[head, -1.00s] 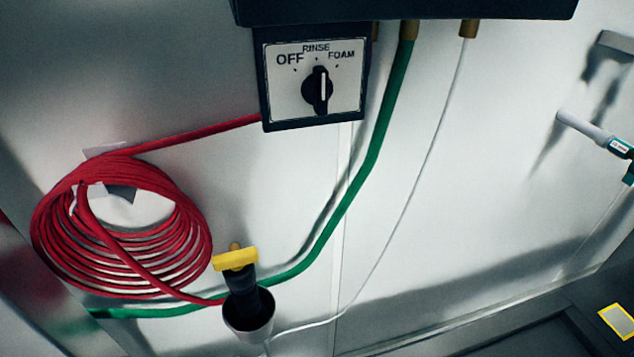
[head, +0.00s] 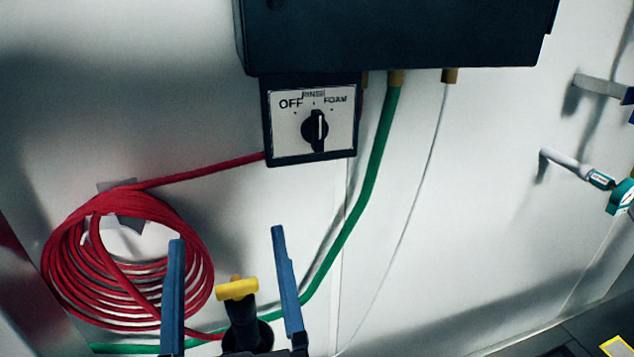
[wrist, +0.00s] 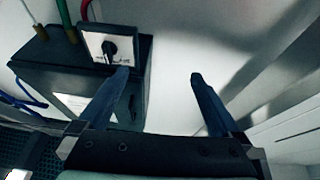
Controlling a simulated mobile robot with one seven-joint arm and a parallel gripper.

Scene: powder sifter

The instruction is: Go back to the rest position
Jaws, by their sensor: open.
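My gripper (head: 228,245) shows at the bottom of the head view, its two blue fingers spread apart with nothing held between them. In that view the fingers overlap the spray nozzle with the yellow top (head: 237,289), which stands in a dark holder behind them. In the wrist view my gripper (wrist: 158,78) is also open and empty. The dial panel (head: 312,122) is above and to the right of the fingers in the head view, with its black knob (head: 315,130) upright, pointing near RINSE. The panel also shows in the wrist view (wrist: 108,45), beyond the left finger.
A dark box (head: 395,38) is mounted on the white wall above the panel. A coiled red hose (head: 75,265) hangs at left. A green hose (head: 372,165) and a thin white tube (head: 416,190) run down the wall. A white-and-teal fitting (head: 565,162) is at right.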

